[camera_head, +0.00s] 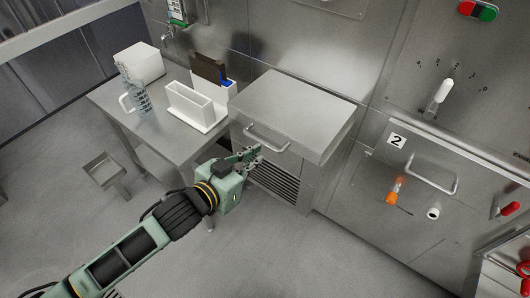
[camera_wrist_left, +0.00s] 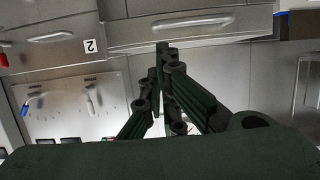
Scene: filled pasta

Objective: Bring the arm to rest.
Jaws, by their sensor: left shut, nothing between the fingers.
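My left gripper (camera_head: 248,156) reaches in from the lower left in the head view. It hangs in the air in front of a steel cabinet (camera_head: 293,112) with a bar handle and a vented grille. Its fingers are shut and empty. In the left wrist view the closed fingers (camera_wrist_left: 164,60) come together in the middle of the picture, with steel fronts behind them. The gripper looks close to the cabinet's front, but I cannot tell the exact gap. My right gripper is in neither view.
A steel table (camera_head: 181,146) on the left carries a clear jug (camera_head: 138,97), a white box (camera_head: 139,62) and a white holder (camera_head: 189,107). A steel machine marked 2 (camera_head: 397,140) with handles and knobs stands on the right. The floor (camera_head: 290,255) in front is clear.

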